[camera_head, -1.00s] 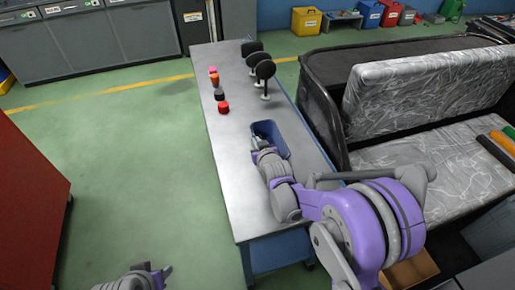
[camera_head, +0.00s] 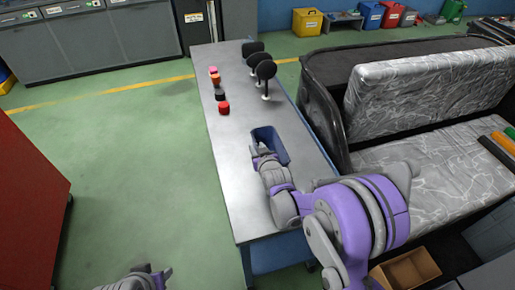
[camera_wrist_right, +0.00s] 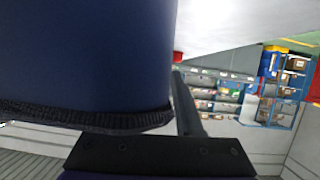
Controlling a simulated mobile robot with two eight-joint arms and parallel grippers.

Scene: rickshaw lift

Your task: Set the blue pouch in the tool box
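The blue pouch (camera_head: 273,143), dark blue with an open top, stands on the near half of the long grey table. My right gripper (camera_head: 258,148) is at its near left side, close against it. In the right wrist view the pouch (camera_wrist_right: 85,60) fills the upper left, with a black hem along its edge. One dark finger (camera_wrist_right: 185,105) shows beside it; whether the fingers grip it cannot be told. Part of my left arm, with its gripper end (camera_head: 142,270), shows at the bottom left. I cannot pick out the tool box with certainty.
The table (camera_head: 240,190) also bears a red item (camera_head: 224,108), a black item (camera_head: 220,95), and black round-topped stands (camera_head: 265,75). The silver-seated rickshaw (camera_head: 420,95) stands close on the right. An open cardboard box (camera_head: 405,272) is at the lower right.

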